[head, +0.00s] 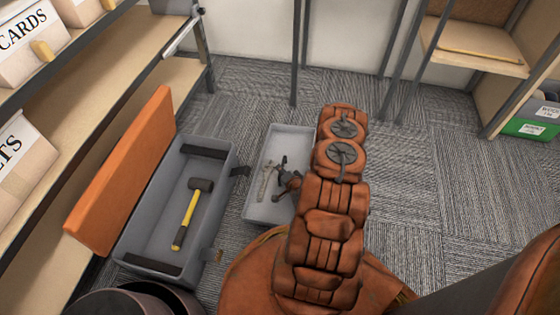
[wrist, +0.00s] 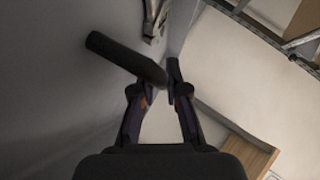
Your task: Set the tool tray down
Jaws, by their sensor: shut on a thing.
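The tool tray (head: 262,205) is a shallow light-grey tray, just right of the open toolbox in the head view. A grey metal tool (head: 267,180) lies in it and shows at the top of the wrist view (wrist: 155,18). My gripper (head: 283,167) reaches over the tray's right side, partly hidden by my arm. In the wrist view my gripper (wrist: 155,92) is shut on the tray's dark bar handle (wrist: 125,58). I cannot tell whether the tray's underside touches the floor.
A grey toolbox (head: 226,170) with its orange lid (head: 125,175) open holds a yellow-handled hammer (head: 190,212). Shelving with labelled boxes (head: 22,150) stands at the left. A green bin (head: 530,127) is at the far right. Carpet (head: 440,170) right of my arm is clear.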

